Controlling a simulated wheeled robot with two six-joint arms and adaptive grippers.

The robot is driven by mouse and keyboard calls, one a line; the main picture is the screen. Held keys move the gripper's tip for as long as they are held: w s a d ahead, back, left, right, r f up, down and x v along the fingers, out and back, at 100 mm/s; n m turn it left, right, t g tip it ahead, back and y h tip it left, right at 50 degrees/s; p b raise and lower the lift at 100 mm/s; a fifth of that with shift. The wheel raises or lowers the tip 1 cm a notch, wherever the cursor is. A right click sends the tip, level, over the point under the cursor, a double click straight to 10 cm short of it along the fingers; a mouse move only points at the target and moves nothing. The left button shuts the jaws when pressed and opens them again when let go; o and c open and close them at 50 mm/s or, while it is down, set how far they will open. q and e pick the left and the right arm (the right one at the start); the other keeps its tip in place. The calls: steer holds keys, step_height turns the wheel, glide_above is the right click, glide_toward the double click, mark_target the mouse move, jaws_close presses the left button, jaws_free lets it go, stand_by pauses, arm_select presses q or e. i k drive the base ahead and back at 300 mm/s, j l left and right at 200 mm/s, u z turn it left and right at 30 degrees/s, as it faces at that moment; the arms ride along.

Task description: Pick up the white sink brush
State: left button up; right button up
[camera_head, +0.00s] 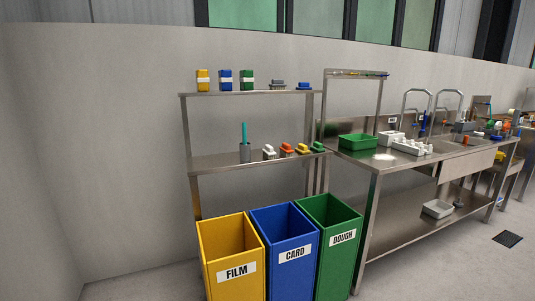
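A small white item (268,153), which looks like a brush, sits on the lower shelf of the steel rack. It is the leftmost in a row with similar orange (287,149), yellow (302,149) and green (317,147) ones. It is too small to make out its bristles. A grey holder (245,153) with an upright teal handle stands just left of it. Neither of my grippers is in view.
Yellow FILM (232,271), blue CARD (294,255) and green DOUGH (343,238) bins stand in front of the rack. A steel sink table (400,188) to the right bears a green tub (357,142) and white trays. Floor at far right has free room.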

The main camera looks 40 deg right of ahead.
mark_target(269, 152)
steer(key=z, duration=1.6)
